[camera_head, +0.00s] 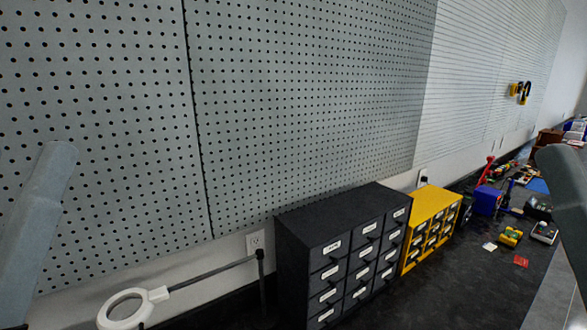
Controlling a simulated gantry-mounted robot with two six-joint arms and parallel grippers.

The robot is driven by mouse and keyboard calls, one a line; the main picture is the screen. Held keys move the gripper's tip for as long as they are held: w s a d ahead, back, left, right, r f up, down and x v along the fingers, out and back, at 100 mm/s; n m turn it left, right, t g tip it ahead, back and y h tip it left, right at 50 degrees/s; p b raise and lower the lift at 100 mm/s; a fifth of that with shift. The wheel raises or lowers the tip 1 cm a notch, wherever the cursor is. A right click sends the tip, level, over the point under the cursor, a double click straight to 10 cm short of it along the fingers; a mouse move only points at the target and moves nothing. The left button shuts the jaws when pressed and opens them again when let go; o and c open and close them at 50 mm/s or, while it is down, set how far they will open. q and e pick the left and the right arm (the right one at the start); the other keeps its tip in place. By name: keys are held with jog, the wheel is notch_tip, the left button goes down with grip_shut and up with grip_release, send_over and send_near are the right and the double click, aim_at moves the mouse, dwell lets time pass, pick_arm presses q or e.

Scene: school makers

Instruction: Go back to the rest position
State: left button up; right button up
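Only grey links of my arms show in the head view, one at the left edge and one at the right edge. Neither of my grippers is in the picture, so what they hold or how they stand is hidden. No object is named by the task.
A black drawer cabinet (322,266) and a yellow drawer cabinet (430,222) stand on the dark counter (452,290) against the pegboard wall (300,100). A white ring magnifier lamp (152,295) is at lower left. A blue box (487,200) and small electronics lie at right.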

notch_tip(320, 180, up, 30)
jog(key=p, duration=2.6)
jog(key=shift+f+p, duration=0.25)
jog(key=shift+p, duration=0.1)
